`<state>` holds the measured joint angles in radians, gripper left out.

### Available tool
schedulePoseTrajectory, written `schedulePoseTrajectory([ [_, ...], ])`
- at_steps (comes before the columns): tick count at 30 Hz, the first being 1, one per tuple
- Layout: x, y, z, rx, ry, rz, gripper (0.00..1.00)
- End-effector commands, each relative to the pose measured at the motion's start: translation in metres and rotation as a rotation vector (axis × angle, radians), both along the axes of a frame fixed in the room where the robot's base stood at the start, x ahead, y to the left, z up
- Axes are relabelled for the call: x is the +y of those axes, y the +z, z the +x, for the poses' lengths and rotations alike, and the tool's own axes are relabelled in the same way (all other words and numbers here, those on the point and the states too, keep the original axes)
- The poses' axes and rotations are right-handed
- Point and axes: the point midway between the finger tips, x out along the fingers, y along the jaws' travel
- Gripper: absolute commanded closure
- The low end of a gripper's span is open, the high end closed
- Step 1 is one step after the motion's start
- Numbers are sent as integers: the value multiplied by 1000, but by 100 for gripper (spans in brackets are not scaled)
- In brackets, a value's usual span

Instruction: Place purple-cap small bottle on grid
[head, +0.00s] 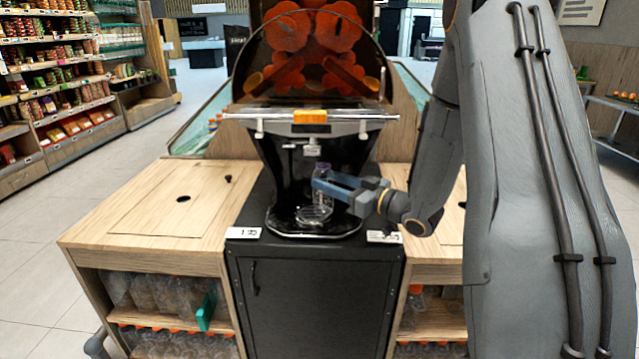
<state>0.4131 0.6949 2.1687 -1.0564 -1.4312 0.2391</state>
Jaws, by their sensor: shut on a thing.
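A small clear bottle with a purple cap (322,169) stands upright under the juicer's spout, above the round grid (314,213) on the juicer's base. My gripper (322,184) reaches in from the right and is shut on the bottle at its upper part. Its blue-grey fingers hide some of the bottle. I cannot tell whether the bottle's bottom touches the grid. The orange juicer (310,116) stands on a black cabinet.
The spout (311,147) hangs close above the bottle. Wooden counters (165,215) flank the black cabinet (312,300), with bottles on shelves below. Price tags (243,233) lie at the cabinet's front edge. The left counter top is mostly clear.

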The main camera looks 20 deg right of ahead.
Motion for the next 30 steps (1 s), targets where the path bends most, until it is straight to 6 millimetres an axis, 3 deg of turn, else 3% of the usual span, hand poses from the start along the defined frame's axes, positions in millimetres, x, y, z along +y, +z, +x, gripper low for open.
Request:
schedulePoseTrajectory([
  [7,23,0,29,0,5,0,83],
  [11,21,-15,28,2,0,1,83],
  [22,21,-19,28,1,1,1,83],
  [23,21,-19,28,1,1,1,56],
  [24,21,-18,28,0,1,1,50],
  [30,21,-18,28,0,1,0,50],
])
